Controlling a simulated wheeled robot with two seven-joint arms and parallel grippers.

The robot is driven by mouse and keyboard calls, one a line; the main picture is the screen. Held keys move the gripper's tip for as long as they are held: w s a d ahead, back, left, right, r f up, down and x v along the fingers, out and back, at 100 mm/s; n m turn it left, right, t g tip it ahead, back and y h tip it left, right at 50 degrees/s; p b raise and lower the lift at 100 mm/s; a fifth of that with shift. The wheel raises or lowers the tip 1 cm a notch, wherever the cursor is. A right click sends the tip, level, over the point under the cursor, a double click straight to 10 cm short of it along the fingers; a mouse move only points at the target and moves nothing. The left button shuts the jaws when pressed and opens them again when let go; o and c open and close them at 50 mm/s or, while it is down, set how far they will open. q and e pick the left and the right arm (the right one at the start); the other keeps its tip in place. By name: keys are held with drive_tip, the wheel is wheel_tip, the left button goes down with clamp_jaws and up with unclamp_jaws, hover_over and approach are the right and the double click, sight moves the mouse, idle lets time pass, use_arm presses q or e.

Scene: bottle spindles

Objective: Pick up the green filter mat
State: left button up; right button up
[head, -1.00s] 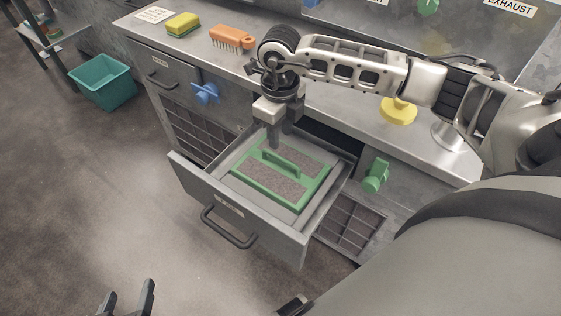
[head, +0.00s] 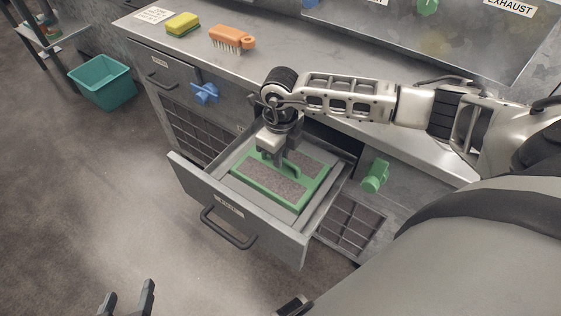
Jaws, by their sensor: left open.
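The green filter mat (head: 263,195) lies in the open drawer (head: 238,212). It has a green frame, grey-brown panels and a raised green handle (head: 294,168) along its middle. My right gripper (head: 276,162) points down at the handle, with its fingers at the handle's far-left part and hiding some of it. I cannot tell whether its fingers are closed on the handle. My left gripper (head: 126,300) is open and empty at the bottom edge of the view, well apart from the drawer.
A yellow-green sponge (head: 182,24) and an orange brush (head: 231,39) lie on the metal counter (head: 280,60). A blue knob (head: 205,93) and a green knob (head: 375,176) stick out beside the drawer. A teal bin (head: 102,83) stands on the open floor at left.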

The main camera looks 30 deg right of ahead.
clamp_jaws()
drive_tip(key=shift+r, duration=0.1)
